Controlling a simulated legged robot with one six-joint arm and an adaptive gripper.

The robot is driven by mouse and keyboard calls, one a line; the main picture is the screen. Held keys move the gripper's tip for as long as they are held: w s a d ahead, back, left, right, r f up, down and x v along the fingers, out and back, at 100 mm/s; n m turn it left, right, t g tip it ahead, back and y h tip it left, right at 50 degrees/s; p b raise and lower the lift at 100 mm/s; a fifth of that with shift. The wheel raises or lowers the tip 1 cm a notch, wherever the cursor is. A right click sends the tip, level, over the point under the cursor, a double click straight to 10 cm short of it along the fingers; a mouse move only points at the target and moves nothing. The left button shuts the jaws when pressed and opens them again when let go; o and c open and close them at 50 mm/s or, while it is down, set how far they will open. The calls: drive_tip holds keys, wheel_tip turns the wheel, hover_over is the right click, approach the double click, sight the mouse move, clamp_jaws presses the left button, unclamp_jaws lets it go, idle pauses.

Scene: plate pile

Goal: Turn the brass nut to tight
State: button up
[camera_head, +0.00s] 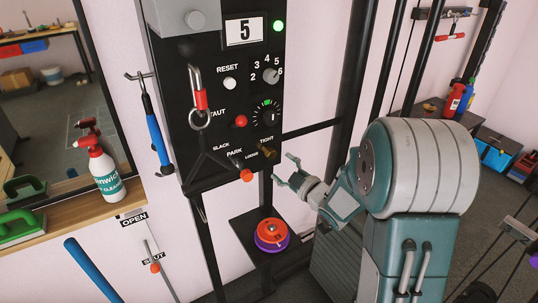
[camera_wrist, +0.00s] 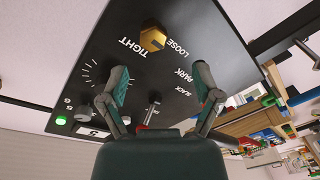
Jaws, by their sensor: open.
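The brass nut (camera_head: 268,151) sits at the lower right of the black panel, between the words TIGHT and LOOSE. In the wrist view the brass nut (camera_wrist: 153,38) is a gold hexagon near the top, with TIGHT to its left and LOOSE to its right. My gripper (camera_head: 285,170) is just right of and below the nut in the head view, apart from it. In the wrist view my gripper (camera_wrist: 161,82) has its two fingers spread wide, with nothing between the tips. The nut lies beyond the fingertips.
Red and purple plates (camera_head: 272,234) are stacked on a low shelf below. A spray bottle (camera_head: 103,170) stands left.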

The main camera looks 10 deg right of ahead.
sight(273, 156)
drive_tip(key=w, duration=0.4)
drive_tip(key=w+a, duration=0.1)
drive_tip(key=w, duration=0.1)
drive_tip(key=shift+w+a, duration=0.1)
drive_tip(key=shift+w, duration=0.05)
drive_tip(key=shift+a, duration=0.55)
drive_tip(key=c, duration=0.5)
drive_tip(key=shift+d+f, duration=0.1)
drive_tip(key=shift+d, duration=0.2)
clamp_jaws()
